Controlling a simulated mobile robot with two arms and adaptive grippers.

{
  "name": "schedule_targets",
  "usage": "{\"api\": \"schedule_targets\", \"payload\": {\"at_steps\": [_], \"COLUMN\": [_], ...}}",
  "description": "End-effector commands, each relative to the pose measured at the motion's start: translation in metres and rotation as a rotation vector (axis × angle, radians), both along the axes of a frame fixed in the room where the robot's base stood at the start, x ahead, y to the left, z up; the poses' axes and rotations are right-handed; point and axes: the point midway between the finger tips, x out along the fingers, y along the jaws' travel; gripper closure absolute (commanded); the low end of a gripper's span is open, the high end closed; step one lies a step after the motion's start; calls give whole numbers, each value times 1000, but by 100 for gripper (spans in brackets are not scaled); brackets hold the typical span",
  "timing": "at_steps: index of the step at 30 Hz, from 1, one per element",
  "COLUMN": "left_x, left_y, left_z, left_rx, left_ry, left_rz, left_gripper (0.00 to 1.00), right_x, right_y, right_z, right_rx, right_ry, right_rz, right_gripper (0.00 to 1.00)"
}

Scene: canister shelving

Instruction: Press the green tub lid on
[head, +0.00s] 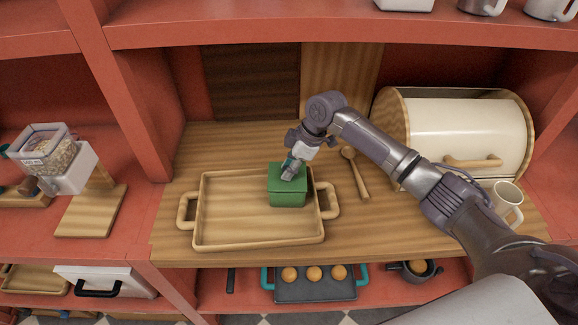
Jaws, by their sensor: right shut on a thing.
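The green tub (288,198) stands upright at the right end of a wooden tray, on the tray's floor. Its green lid (275,170) sits at the top of the tub and looks about level; I cannot tell whether a gap is left between lid and tub. My right gripper (291,171) reaches in from the right and is shut on the green lid from above, its fingers hiding part of the lid's top. My left gripper is out of view.
The wooden tray (230,244) has free room left of the tub. A wooden spoon (357,175), a cream bread bin (465,125) and a mug (507,198) are to the right. A grain dispenser (70,175) stands far left. An upper shelf (250,32) overhangs the counter.

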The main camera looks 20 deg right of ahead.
Motion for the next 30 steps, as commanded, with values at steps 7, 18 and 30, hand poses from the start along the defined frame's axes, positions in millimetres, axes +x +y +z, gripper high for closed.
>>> {"api": "schedule_targets", "payload": {"at_steps": [7,18,30], "left_x": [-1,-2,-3], "left_y": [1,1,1], "left_z": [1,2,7], "left_rx": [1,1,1], "left_ry": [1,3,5], "left_rz": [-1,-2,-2], "left_gripper": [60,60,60], "right_x": [0,0,0], "right_y": [0,0,0], "right_z": [0,1,0], "right_rx": [0,1,1], "right_ry": [0,0,0], "right_rz": [0,0,0], "right_gripper": [100,100,100]}}
